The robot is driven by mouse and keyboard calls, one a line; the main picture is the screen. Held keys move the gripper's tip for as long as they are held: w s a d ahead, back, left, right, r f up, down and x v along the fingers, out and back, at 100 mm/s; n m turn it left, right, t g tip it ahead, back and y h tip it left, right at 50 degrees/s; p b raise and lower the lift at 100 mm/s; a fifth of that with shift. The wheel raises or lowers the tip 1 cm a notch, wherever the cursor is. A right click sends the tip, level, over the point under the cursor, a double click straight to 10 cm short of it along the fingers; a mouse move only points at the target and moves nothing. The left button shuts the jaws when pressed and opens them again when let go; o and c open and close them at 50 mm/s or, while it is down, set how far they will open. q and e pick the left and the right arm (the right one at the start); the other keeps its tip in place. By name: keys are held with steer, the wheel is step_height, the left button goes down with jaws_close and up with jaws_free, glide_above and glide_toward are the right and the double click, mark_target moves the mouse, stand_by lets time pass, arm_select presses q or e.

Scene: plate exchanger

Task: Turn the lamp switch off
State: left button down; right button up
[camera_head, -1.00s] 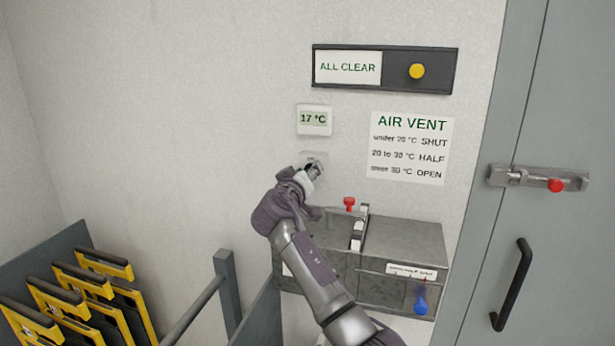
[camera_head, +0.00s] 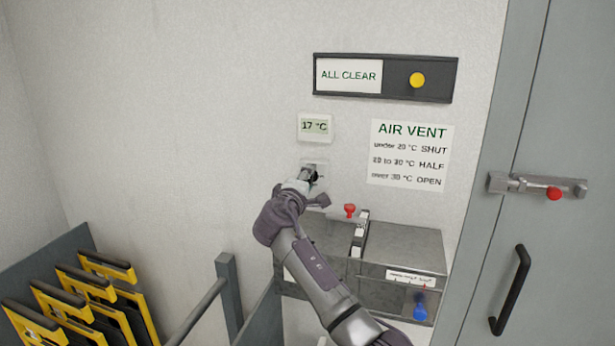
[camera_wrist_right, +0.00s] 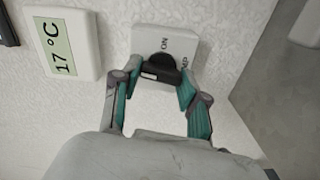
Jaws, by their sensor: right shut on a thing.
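The lamp switch is a white wall plate (camera_wrist_right: 183,41) with a black knob (camera_wrist_right: 156,65), seen in the right wrist view. The letters "ON" and part of "MP" show on the plate. My right gripper (camera_wrist_right: 155,80) is shut on the black knob, one finger on each side. In the head view, my right gripper (camera_head: 309,178) is at the wall under the temperature display and covers most of the switch plate (camera_head: 314,163). My left gripper is not in view.
The temperature display (camera_head: 314,127) reads 17 °C just above the gripper. The grey vent box (camera_head: 410,245) with a red knob (camera_head: 350,210) stands close below right. A grey door (camera_head: 550,120) is at the right, yellow-handled racks (camera_head: 105,262) at lower left.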

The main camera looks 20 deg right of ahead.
steer(key=shift+f+n+p, duration=0.1)
steer(key=shift+n+p, duration=0.25)
steer(key=shift+n, duration=0.45)
steer(key=o, duration=1.1)
steer(key=shift+o, duration=0.2)
steer(key=v, duration=1.2)
